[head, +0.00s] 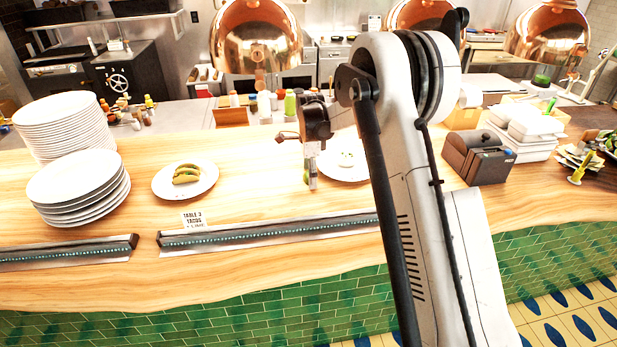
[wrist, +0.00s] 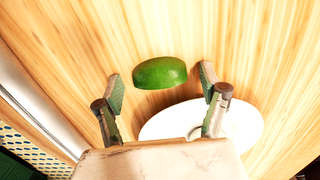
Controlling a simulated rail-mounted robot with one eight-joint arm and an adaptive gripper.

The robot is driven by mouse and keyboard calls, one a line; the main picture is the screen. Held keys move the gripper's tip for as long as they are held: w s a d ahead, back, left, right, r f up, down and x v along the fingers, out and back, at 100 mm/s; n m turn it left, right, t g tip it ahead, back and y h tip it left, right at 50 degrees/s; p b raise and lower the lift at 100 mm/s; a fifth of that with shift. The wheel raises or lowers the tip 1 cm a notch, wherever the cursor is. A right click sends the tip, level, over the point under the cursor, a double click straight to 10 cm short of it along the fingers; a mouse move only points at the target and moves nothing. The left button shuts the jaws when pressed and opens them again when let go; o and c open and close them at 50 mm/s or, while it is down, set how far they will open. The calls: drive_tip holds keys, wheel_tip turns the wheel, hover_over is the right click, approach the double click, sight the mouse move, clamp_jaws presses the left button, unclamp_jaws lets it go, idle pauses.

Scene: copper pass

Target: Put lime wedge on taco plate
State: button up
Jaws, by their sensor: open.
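The lime wedge (wrist: 160,73) is green and lies on the wooden counter in the wrist view, just beyond and between my fingertips. I cannot make it out in the head view, where my gripper is in front of that area. My gripper (head: 311,185) points down low over the counter. In the wrist view my gripper (wrist: 161,84) is open, with one finger on each side of the wedge and nothing held. The taco plate (head: 160,187) is round and white, left of my gripper in the head view, with a taco (head: 186,174) on it.
Another white plate (head: 360,172) is right beside my gripper; a white plate (wrist: 247,125) also shows in the wrist view. Plate stacks (head: 78,180) stand left. A card (head: 193,219) stands before the taco plate. The counter between plate and gripper is clear.

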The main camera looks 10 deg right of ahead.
drive_tip(key=c, duration=1)
